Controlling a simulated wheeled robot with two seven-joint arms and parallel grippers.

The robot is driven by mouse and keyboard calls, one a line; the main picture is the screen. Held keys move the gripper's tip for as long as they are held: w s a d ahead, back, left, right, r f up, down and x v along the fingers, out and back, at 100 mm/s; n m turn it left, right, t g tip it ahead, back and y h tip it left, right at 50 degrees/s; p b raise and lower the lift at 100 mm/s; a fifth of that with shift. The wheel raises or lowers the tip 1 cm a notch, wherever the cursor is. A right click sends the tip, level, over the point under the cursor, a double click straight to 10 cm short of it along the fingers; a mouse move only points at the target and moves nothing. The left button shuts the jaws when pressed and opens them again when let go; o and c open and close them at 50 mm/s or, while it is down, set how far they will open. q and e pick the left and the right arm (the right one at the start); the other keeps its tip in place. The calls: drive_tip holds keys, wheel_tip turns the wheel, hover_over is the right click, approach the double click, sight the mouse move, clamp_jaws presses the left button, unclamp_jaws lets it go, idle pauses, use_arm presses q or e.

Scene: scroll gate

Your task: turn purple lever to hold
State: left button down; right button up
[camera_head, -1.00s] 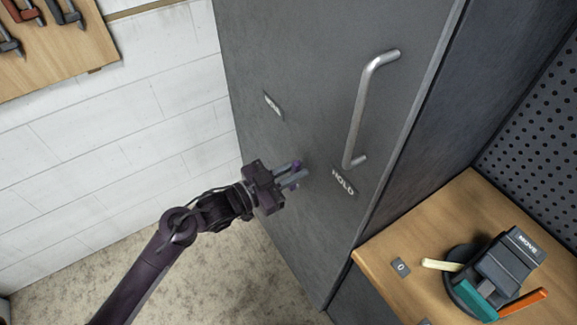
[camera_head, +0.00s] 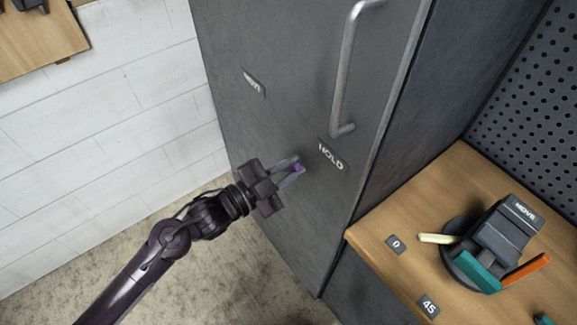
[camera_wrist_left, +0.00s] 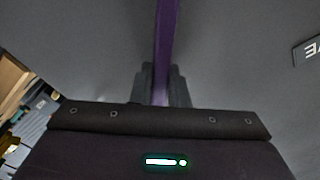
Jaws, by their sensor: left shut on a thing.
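The purple lever (camera_head: 298,168) is on the grey cabinet door (camera_head: 285,70), mostly hidden behind my left gripper in the head view. In the left wrist view the lever (camera_wrist_left: 165,45) is a long purple bar running up from between the fingers. My left gripper (camera_head: 290,172) is shut on the lever; its fingers also show in the wrist view (camera_wrist_left: 162,86). The HOLD label (camera_head: 331,156) is on the door just right of the lever. Another label (camera_head: 253,83), too slanted to read, is up and left of it. My right gripper is not in view.
A metal door handle (camera_head: 346,75) stands out above the HOLD label. At right, a wooden bench (camera_head: 385,275) carries a dark device (camera_head: 505,238) marked MOVE, with teal, orange and cream parts. A white block wall (camera_head: 110,120) is at left.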

use_arm(q)
drive_tip(key=shift+f, duration=0.1)
drive_tip(key=c, duration=1.5)
unclamp_jaws()
drive_tip(key=shift+o, duration=0.5)
drive_tip(key=shift+s, duration=0.1)
drive_tip(key=shift+s+a+f, duration=0.1)
drive_tip(key=shift+s+a, duration=0.1)
drive_tip(key=shift+a, duration=0.1)
drive_tip(key=b+v, duration=0.2)
drive_tip(key=v, duration=0.5)
